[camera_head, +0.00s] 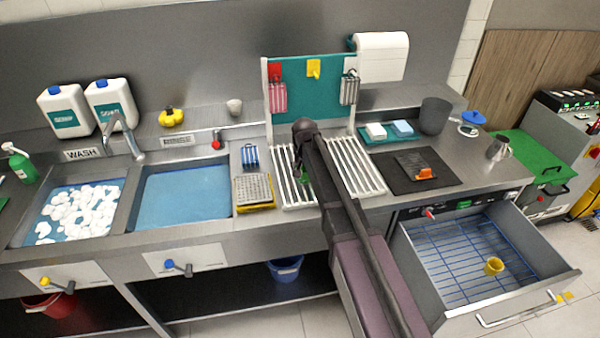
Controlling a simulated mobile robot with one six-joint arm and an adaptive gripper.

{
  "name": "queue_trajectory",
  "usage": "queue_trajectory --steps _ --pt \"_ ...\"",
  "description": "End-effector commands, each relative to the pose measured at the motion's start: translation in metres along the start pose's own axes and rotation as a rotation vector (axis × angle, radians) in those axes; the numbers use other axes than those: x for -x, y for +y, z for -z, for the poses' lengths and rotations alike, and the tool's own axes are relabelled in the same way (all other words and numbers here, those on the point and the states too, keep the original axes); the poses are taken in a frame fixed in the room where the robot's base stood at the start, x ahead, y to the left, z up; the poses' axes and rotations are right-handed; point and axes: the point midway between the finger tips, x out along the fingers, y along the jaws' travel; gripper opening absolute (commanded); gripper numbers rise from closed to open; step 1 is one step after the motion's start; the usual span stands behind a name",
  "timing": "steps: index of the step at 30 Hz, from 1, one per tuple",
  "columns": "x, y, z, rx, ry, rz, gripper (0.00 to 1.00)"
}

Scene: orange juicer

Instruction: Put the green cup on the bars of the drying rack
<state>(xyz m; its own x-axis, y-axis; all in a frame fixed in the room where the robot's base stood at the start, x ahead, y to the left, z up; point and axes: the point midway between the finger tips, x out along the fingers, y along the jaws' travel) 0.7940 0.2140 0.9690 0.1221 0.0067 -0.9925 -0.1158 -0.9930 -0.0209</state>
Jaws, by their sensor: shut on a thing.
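My gripper (304,163) is over the rack's left half, mostly hidden by my own wrist. A small bit of green shows at its tip, which looks like the green cup (304,171). The gripper is shut on it. Most of the cup is hidden, and I cannot tell whether it touches the bars or is upright.
A teal board (328,95) with hanging racks stands behind the bars. A yellow-edged grey block (253,190) lies to the left. A black mat (415,172) is to the right. An open drawer (460,255) holds a yellow cup (494,266). The blue water basin (182,195) is further left.

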Motion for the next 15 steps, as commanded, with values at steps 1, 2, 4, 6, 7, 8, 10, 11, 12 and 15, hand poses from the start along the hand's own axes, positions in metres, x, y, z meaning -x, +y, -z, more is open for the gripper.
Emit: queue_trajectory --steps 1,2,4,6,7,8,10,11,12,15 --pt "-0.0023 0.0002 -0.0002 0.0 0.0 0.0 0.39" --pt "-0.0031 0.0002 -0.0003 0.0 0.0 0.0 0.39" --pt "-0.0031 0.0003 -0.0003 0.0 0.0 0.0 0.92" --pt "-0.0026 0.0003 -0.0002 0.0 0.0 0.0 1.0" --pt "-0.0026 0.0003 -0.0002 0.0 0.0 0.0 1.0" --pt "-0.0026 0.0003 -0.0002 0.0 0.0 0.0 1.0" --pt "-0.0026 0.0003 -0.0002 0.0 0.0 0.0 1.0" --pt "-0.0026 0.0003 -0.0002 0.0 0.0 0.0 1.0" --pt "-0.0026 0.0004 -0.0002 0.0 0.0 0.0 1.0" --pt "-0.0026 0.0004 -0.0001 0.0 0.0 0.0 1.0"
